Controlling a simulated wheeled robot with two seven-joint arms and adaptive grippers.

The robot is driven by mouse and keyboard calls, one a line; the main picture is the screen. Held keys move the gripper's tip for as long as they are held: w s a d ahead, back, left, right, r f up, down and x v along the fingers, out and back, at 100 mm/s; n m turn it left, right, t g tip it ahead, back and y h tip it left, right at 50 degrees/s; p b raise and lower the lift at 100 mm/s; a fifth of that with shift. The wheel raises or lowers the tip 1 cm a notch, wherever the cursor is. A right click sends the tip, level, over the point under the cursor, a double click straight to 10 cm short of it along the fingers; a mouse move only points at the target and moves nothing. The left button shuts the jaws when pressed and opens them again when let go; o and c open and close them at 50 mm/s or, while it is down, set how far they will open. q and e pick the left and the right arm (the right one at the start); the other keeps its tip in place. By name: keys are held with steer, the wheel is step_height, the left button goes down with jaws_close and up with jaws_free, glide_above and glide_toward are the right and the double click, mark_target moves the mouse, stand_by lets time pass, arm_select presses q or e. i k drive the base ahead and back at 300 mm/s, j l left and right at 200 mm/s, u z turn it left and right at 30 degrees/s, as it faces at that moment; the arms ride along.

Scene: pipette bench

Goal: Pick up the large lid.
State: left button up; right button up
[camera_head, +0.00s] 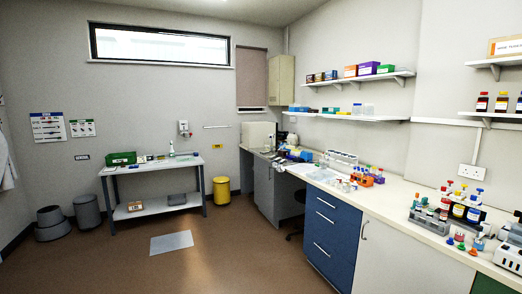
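Neither of my grippers shows in the head view. I cannot make out a large lid for certain at this distance. Small coloured caps or vials (461,242) lie at the right, near the front edge of the long counter (400,195). An orange rack (366,180) with small coloured items stands farther along the counter. A pale tray or mat (312,172) lies farther back on it.
A side table (183,163) with a green crate (121,158) stands by the back wall. A yellow bin (221,191) and grey bins (87,211) stand on the floor. A grey mat (171,242) lies on the open floor. Blue drawers (332,232) front the counter.

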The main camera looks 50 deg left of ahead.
mark_target(314, 175)
steer(key=u, duration=1)
steer(key=i+j+u, duration=0.3)
steer(key=i, duration=0.15)
steer(key=i+u, duration=0.25)
steer(key=i, duration=0.25)
steer(key=i+u, duration=0.25)
steer(key=i, duration=0.6)
steer(key=i+j, duration=0.1)
steer(key=i, duration=2.5)
steer(key=l, duration=0.05)
